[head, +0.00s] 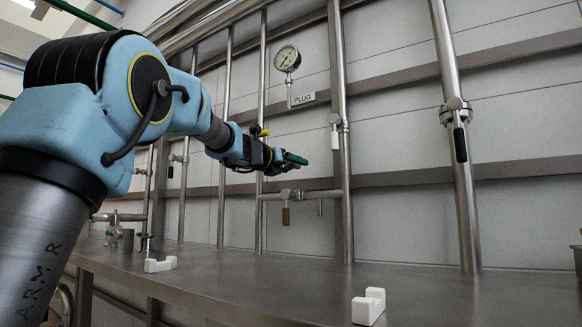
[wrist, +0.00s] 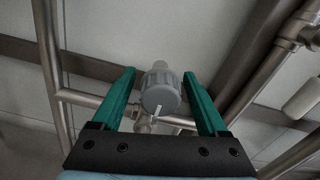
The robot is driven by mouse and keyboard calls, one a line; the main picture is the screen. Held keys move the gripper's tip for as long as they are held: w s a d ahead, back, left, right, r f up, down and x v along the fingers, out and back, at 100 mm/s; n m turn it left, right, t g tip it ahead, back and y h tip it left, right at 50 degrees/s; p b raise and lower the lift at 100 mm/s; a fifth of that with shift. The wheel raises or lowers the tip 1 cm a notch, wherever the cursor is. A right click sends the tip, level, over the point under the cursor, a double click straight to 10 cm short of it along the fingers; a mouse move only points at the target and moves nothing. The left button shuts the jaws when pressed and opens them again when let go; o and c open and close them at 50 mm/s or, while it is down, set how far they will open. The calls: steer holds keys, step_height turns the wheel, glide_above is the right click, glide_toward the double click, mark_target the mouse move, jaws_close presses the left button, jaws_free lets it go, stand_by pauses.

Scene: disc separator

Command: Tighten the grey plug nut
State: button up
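The grey plug nut (wrist: 160,92) shows in the wrist view, a ribbed round grey piece in front of a metal pipe. A thin pale rod or mark shows at its lower edge. My gripper (wrist: 159,75) is open, with one green finger to each side of the nut in the picture and a visible gap on both sides. I cannot tell how far beyond the fingertips the nut lies. In the head view my gripper (head: 296,158) is reached out in front of the pipes, below the PLUG sign (head: 303,99). I cannot make out the nut there.
A horizontal pipe with a brown-handled valve (head: 286,214) runs just below my gripper. A pressure gauge (head: 287,58) is above. Upright pipes stand close around, one with a black-handled valve (head: 460,143). White blocks (head: 369,307) sit on the metal bench (head: 250,285), otherwise clear in front.

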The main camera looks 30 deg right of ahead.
steer(key=v, duration=1)
steer(key=shift+s+a, duration=0.2)
steer(key=shift+a, duration=0.15)
